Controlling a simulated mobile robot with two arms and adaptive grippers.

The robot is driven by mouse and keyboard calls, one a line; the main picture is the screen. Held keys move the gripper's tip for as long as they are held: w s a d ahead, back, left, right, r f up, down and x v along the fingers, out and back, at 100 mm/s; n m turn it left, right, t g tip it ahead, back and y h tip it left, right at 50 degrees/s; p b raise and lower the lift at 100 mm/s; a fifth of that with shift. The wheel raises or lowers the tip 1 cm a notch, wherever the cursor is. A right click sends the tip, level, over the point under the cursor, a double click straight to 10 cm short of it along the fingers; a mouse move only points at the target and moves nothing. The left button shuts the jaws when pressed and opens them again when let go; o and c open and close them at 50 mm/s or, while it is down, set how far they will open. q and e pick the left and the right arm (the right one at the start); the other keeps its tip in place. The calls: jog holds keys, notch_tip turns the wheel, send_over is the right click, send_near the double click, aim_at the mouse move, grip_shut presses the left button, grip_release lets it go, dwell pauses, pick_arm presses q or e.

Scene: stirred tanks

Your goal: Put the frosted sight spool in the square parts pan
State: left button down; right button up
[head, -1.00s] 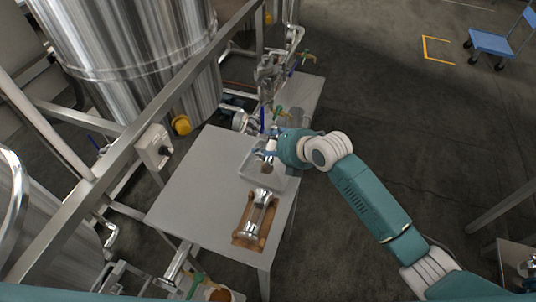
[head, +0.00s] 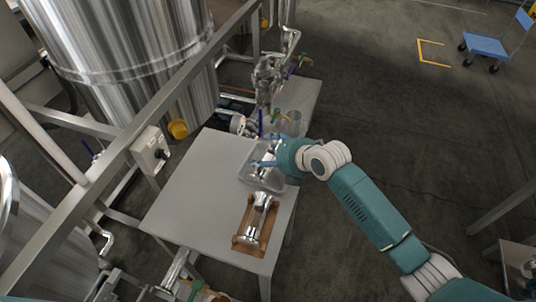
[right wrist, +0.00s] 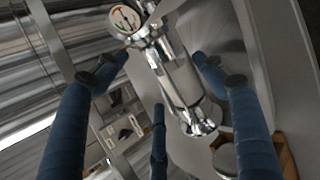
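The square parts pan (head: 272,183) is a grey, see-through tray at the right edge of the table. My right gripper (head: 260,163) reaches over it from the right. In the right wrist view my right gripper (right wrist: 158,75) has its blue fingers spread. A metal-ended spool with a dull tube (right wrist: 180,85) shows between and beyond them, apart from the fingertips; its exact place is unclear. Another spool (head: 258,217) lies in a brown wooden cradle (head: 239,241) nearer the table's front. I cannot tell which one is frosted. My left gripper is not seen.
The grey table (head: 190,195) is clear on its left. Steel fittings and valves (head: 266,80) stand behind the pan. A dial gauge (right wrist: 125,18) shows in the wrist view. A tank (head: 120,60) and a frame rail bound the left; open floor lies right.

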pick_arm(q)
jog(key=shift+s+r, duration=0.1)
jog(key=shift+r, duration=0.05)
pick_arm(e)
jog(key=shift+r, duration=0.1)
pick_arm(q)
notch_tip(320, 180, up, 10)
jog(key=p, duration=1)
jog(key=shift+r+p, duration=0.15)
jog(key=shift+p, duration=0.15)
pick_arm(e)
jog(key=v, duration=1.2)
jog(key=shift+r, duration=0.3)
jog(key=shift+s+f, duration=0.1)
